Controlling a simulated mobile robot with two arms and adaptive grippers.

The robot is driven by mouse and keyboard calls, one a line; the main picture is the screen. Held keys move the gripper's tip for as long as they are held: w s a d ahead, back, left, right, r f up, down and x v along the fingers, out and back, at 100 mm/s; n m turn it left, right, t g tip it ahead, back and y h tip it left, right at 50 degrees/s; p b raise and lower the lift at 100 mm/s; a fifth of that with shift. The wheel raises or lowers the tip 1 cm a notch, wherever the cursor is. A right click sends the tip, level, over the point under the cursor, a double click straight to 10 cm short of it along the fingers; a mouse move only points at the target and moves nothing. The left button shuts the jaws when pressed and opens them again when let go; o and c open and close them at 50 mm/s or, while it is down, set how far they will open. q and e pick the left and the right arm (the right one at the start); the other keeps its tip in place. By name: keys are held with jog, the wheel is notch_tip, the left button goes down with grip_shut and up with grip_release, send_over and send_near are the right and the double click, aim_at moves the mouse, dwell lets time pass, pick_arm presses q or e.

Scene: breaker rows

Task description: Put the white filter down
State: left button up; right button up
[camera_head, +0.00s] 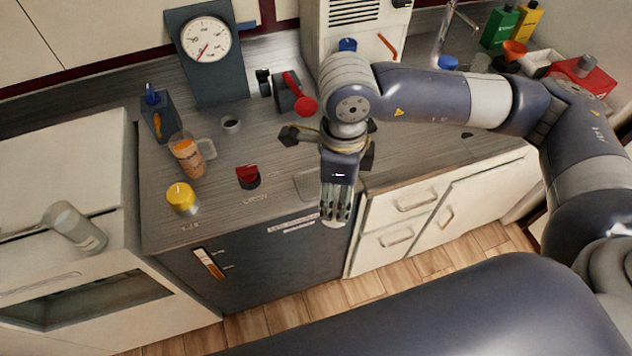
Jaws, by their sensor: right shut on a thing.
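My right gripper (336,208) points down over the front edge of the counter, between the dark cabinet front and the white drawers. It is shut on a small pale thing, apparently the white filter (333,222), which barely shows at the fingertips. The fingers hide most of it, so its shape is unclear. A pale outlined patch (309,184) lies on the counter just left of the gripper, with nothing on it. My left gripper is not in view.
On the counter (228,165) stand a dial gauge (206,40), a yellow-lidded jar (183,199), an orange-filled glass (187,157), a red-and-black cup (248,177) and a red-handled device (295,97). A grey cylinder (77,228) lies on the white unit at left.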

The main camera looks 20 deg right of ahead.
jog(key=m, duration=0.2)
jog(key=a+m, duration=0.1)
jog(key=m, duration=0.1)
jog(key=shift+f, duration=0.25)
jog(key=m, duration=0.2)
jog(key=a+m, duration=0.1)
jog(key=m, duration=0.1)
jog(key=shift+s+f, duration=0.1)
jog(key=a+f+m, duration=0.2)
jog(key=a+m, duration=0.2)
jog(key=m, duration=1.7)
jog(key=shift+m, duration=0.4)
jog(key=w+d+f+p, duration=0.1)
jog(key=w+d, duration=0.1)
jog(key=w, duration=0.2)
jog(key=w+d+f+p, duration=0.1)
jog(key=w+d, duration=0.1)
jog(key=w, duration=0.3)
jog(key=w+d+f+p, duration=0.1)
jog(key=w+d+f, duration=0.1)
jog(key=w, duration=0.2)
jog(key=shift+w+d, duration=0.2)
jog(key=shift+w, duration=0.2)
jog(key=shift+f, duration=0.25)
jog(key=shift+f, duration=0.1)
